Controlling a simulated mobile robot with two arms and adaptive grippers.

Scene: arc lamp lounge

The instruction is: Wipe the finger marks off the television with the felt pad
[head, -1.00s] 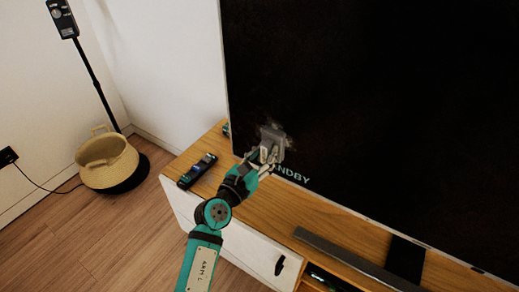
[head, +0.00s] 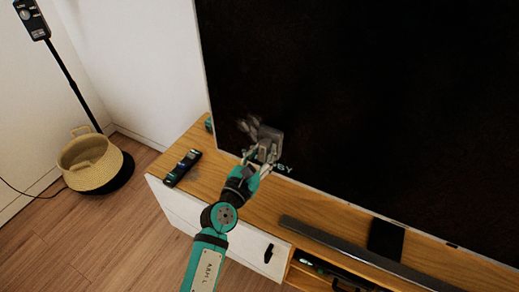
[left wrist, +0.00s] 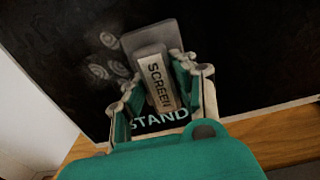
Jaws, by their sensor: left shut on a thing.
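The television (head: 370,90) is a large dark screen filling the right of the head view. Pale lettering, partly hidden, runs along its lower left. My left gripper (head: 264,155) is shut on the felt pad (head: 268,136), holding it at the lower left of the screen. In the left wrist view the pad (left wrist: 138,42) is grey, with a pale grip reading "SCREEN" between the fingers. It appears flat against the screen, but contact is hard to confirm. Grey whorled finger marks (left wrist: 108,40) show just left of the pad; these marks (head: 246,124) also show in the head view.
The wooden stand (head: 207,162) with a white front runs below the screen. A dark remote (head: 182,168) lies on its left end. A long grey bar (head: 340,248) lies along the front right. A woven basket (head: 90,163) stands on the floor at left by a black lamp pole (head: 72,87).

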